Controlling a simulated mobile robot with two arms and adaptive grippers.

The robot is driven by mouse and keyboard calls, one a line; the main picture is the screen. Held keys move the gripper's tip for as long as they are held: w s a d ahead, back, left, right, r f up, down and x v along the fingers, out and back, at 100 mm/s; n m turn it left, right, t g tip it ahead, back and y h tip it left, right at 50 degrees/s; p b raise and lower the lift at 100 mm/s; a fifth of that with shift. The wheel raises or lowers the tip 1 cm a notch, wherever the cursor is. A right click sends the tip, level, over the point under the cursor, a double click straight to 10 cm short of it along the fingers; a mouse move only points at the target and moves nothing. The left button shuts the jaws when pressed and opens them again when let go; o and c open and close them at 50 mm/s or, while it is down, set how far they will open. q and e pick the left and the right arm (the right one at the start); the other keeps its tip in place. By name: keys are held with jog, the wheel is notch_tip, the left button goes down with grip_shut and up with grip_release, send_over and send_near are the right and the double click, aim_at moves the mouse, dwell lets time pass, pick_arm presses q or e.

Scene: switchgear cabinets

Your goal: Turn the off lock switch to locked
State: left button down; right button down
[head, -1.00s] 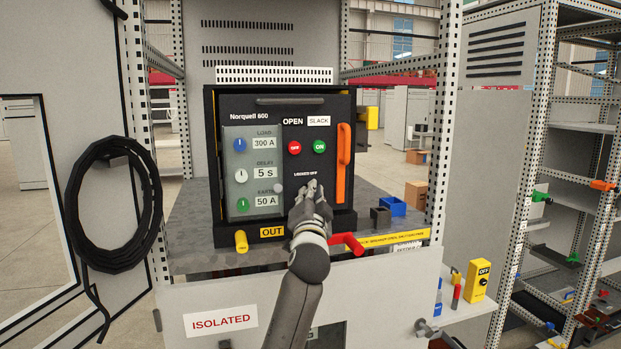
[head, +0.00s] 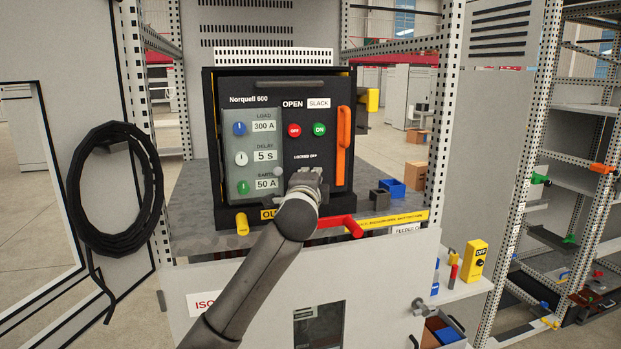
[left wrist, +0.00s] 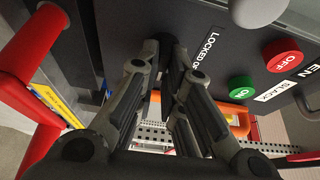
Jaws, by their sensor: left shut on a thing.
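The black breaker unit (head: 330,85) stands in the cabinet bay, with a red OFF button (head: 294,130), a green ON button (head: 319,129) and the sign OPEN. The LOCKED OFF label (head: 305,156) is just above my left gripper (head: 306,178), which is at the panel front. In the left wrist view, the gripper's fingers (left wrist: 165,55) close together on a small dark part beside the LOCKED OFF label (left wrist: 208,32), the off lock switch by its place. The switch is mostly hidden by the fingers, so its angle cannot be told. My right gripper is not in view.
An orange handle (head: 343,142) stands right of the buttons. A red lever (head: 340,222) juts out below the gripper, and shows close beside it in the left wrist view (left wrist: 30,80). Blue (head: 391,188) and dark blocks lie on the shelf at right. A black cable coil (head: 75,190) hangs at left.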

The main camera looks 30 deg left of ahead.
pick_arm(q)
jog(key=shift+a+r, duration=0.1)
jog(key=shift+r, duration=0.2)
jog(key=c, duration=1.6)
grip_release()
jog(key=shift+o, duration=0.2)
jog(key=shift+f, duration=0.15)
jog(key=shift+w+f, duration=0.1)
jog(key=shift+f, duration=0.05)
jog(key=v, duration=1.2)
jog(key=shift+a, duration=0.1)
